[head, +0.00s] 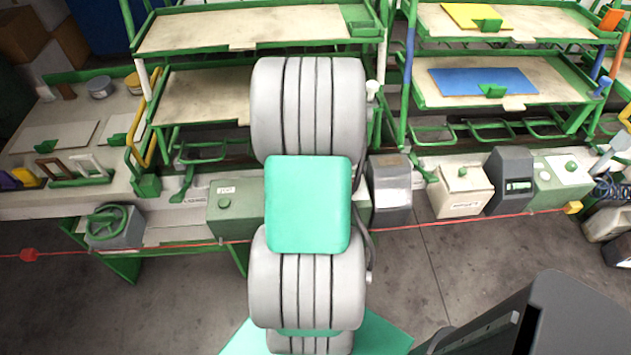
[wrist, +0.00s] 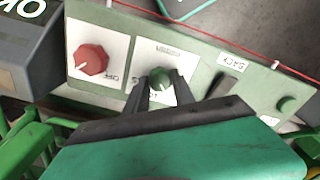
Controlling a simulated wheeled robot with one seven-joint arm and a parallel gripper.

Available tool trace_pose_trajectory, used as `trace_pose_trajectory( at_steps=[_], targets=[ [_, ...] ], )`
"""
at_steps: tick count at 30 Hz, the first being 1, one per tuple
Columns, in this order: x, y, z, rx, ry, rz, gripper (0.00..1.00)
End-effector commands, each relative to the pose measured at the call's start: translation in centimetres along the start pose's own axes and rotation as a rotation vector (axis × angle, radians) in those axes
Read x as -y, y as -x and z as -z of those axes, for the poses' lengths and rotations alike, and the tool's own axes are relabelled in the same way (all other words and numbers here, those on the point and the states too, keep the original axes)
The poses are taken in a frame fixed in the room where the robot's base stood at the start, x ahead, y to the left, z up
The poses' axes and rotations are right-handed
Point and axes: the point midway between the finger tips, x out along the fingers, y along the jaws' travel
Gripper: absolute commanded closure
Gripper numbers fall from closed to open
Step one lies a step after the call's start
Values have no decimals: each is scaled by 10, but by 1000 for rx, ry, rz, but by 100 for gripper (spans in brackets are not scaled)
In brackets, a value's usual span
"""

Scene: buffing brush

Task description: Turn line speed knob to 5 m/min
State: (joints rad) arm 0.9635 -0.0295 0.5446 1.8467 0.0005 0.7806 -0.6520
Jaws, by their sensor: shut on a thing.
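In the wrist view, a green knob (wrist: 160,78) sits on a white plate of a pale green control panel (wrist: 205,68). My gripper (wrist: 159,92) is shut on this knob, with one dark finger on each side of it. The plate's lettering is upside down and partly covered by the fingers, so I cannot read the setting or which way the knob points. A red knob (wrist: 91,60) with a pale pointer is on another white plate to the left. In the head view, the left part of the green control box (head: 236,210) shows; my arm hides the rest and my gripper.
A switch beside a label (wrist: 232,62) and a small green button (wrist: 287,104) are on the panel's right. A grey device (wrist: 28,50) stands at the left. A red cord (head: 480,217) runs along the bench front, with shelves behind.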

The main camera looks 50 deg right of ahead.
Motion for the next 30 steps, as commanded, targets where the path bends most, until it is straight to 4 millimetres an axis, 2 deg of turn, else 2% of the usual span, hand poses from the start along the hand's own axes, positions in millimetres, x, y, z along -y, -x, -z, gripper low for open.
trace_pose_trajectory(
  at_steps=[12, 30],
  targets=[
    [0, 1, 1, -3, 250, -1, 100],
    [0, 1, 2, -4, 304, -2, 100]
  ],
)
